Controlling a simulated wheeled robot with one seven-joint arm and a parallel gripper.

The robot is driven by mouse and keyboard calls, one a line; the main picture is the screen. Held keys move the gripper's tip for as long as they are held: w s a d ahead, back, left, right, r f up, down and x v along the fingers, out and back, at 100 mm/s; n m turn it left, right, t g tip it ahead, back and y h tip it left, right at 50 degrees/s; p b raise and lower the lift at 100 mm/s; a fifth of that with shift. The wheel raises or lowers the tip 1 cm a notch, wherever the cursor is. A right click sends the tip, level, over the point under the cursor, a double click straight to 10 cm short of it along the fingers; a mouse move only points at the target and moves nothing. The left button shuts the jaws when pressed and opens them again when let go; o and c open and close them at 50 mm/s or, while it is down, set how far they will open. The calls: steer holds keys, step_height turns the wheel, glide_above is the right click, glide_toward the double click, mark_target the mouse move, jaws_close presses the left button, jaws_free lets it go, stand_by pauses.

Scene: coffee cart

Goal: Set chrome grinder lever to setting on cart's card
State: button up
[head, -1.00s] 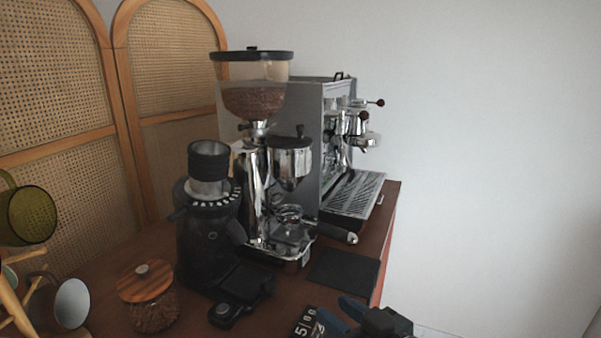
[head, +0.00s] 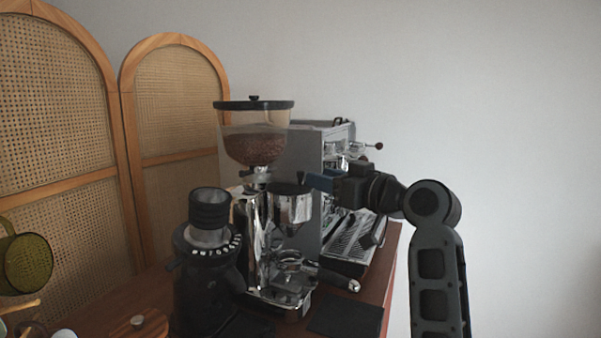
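The chrome grinder (head: 246,225) stands on the wooden cart, with a clear hopper (head: 255,148) of beans on top and a chrome doser (head: 290,208) on its right side. A small dark lever end (head: 245,173) shows left of the collar below the hopper; its setting is too small to read. My gripper (head: 316,183), with blue fingers, is raised at the right of the doser, pointing left close to its dark top knob (head: 300,178). I cannot tell whether it touches anything or whether its fingers are apart. No setting card is readable in view.
A black grinder (head: 208,265) stands in front on the left, beside a wooden-lidded jar (head: 138,326). The espresso machine (head: 306,160) is behind, partly hidden by my arm. Space right of the cart is clear.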

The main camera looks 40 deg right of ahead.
mark_target(303, 172)
steer(key=w+p, duration=0.1)
steer(key=w, duration=0.6)
steer(key=shift+w+d+p, duration=0.15)
steer(key=shift+w+p, duration=0.1)
steer(key=shift+p, duration=0.05)
steer(key=shift+c, duration=0.3)
jaws_close()
